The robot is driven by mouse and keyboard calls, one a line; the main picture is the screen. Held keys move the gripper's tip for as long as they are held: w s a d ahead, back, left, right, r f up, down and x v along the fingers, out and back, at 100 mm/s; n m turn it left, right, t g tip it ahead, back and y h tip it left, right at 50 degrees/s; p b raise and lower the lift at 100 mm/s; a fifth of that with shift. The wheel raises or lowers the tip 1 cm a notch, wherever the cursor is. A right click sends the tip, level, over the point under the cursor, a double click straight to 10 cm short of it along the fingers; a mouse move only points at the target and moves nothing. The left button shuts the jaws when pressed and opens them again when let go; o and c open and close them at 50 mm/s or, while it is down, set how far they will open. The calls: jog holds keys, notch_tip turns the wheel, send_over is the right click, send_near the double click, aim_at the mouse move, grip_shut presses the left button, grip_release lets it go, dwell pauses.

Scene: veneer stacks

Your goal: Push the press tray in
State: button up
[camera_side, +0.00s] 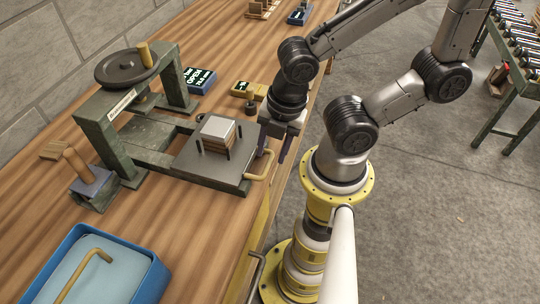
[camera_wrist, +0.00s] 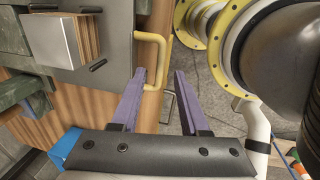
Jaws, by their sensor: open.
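The press (camera_side: 125,118) is a green frame with a black handwheel on top, standing on the wooden bench. Its grey tray (camera_side: 195,168) is slid out toward the bench's front edge. A veneer stack (camera_side: 217,135) with a pale top plate sits on the tray between dark pins; it also shows in the wrist view (camera_wrist: 68,40). A yellow handle (camera_side: 262,166) is fixed to the tray's front edge and also shows in the wrist view (camera_wrist: 152,55). My gripper (camera_side: 272,157) is open, with its purple fingers beside the handle; in the wrist view the fingers (camera_wrist: 160,80) are apart and hold nothing.
A blue tub (camera_side: 145,270) with a yellow bent rod stands at the near left. My yellow-ringed base is close on the right.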

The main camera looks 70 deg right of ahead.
jog(key=shift+w+f, duration=0.15)
jog(key=shift+f, duration=0.55)
jog(key=shift+w+f, duration=0.15)
jog(key=shift+f, duration=0.55)
grip_shut()
dwell(0.4)
